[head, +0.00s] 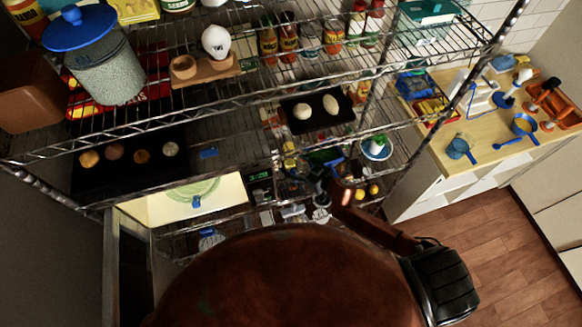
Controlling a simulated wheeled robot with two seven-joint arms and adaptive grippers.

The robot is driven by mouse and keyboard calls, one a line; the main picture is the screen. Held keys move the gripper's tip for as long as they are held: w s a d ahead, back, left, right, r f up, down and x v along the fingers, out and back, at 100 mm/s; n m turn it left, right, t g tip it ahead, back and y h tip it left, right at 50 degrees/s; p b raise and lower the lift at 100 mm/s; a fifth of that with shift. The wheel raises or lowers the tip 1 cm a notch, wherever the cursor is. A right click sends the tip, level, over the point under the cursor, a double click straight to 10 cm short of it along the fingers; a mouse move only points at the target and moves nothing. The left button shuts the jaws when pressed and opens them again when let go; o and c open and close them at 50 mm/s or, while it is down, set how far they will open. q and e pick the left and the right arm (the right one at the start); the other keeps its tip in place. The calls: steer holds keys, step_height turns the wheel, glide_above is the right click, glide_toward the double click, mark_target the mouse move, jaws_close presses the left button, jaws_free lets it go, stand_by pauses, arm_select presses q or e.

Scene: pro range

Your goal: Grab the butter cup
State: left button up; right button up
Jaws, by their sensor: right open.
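My right arm reaches in from the lower right, and its dark gripper (323,168) is open at the rack's middle shelf. Small items crowd around it, so the space between its fingers is hard to make out. I cannot pick out a butter cup with certainty. Small yellow items (289,147) sit just left of the gripper, partly hidden among wires and other items. A white and blue bowl (376,149) with something green in it stands to the right of the gripper. My left gripper is not in view.
A black tray (316,121) with two white egg-like objects lies above the gripper. An open, lit microwave (228,205) holds a green plate at left. Wire shelf edges and a post (378,85) surround the arm. A wooden counter (472,172) with blue toy pans stands right.

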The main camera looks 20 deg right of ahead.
steer(key=shift+x, duration=0.9)
steer(key=shift+s, duration=0.1)
steer(key=shift+c, duration=0.2)
steer(key=c, duration=1.3)
